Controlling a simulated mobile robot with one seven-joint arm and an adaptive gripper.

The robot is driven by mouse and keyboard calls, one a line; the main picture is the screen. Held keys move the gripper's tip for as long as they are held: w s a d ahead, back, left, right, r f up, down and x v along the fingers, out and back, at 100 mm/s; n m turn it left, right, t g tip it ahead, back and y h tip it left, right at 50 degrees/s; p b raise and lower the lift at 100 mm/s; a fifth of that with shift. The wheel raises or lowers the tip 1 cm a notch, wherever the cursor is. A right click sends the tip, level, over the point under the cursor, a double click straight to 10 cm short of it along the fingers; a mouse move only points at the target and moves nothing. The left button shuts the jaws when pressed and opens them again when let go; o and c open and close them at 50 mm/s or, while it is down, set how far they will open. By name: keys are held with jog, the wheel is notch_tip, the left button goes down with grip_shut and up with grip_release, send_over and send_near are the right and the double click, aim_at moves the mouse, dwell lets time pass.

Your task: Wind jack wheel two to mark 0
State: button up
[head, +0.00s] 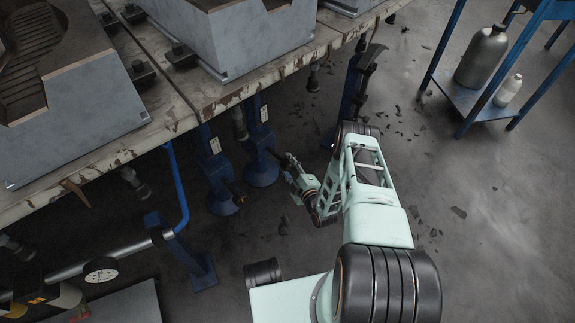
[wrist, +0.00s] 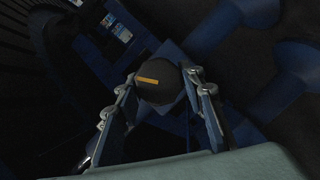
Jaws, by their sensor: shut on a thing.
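A dark round jack wheel (wrist: 155,92) with a yellow-orange pointer line sits between the fingers of my gripper (wrist: 160,77) in the wrist view. The fingers are shut on its two sides. The pointer lies nearly level in that picture. In the head view my gripper (head: 288,158) is low beside a blue jack (head: 260,140) with a pale label, under the bench edge. Another labelled blue jack (head: 214,165) stands to its left. The wheel's number and mark 0 cannot be read. A small pale label (wrist: 118,28) shows in the wrist view.
The worn bench (head: 190,110) with grey mould blocks (head: 235,35) overhangs the jacks. A blue pipe (head: 178,185) and a gauge (head: 100,269) are at lower left. A blue stand (head: 465,100) with bottles is at upper right. Debris dots the open floor.

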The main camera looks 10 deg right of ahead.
jog(key=n+t, duration=0.1)
jog(key=n, duration=0.2)
jog(key=shift+a+f+t, duration=0.1)
jog(key=shift+f+t, duration=0.05)
jog(key=shift+t, duration=0.15)
jog(key=shift+n+t+b, duration=0.3)
jog(key=shift+n+t, duration=0.6)
jog(key=shift+n, duration=1.2)
jog(key=o, duration=1.2)
jog(key=shift+c, duration=0.2)
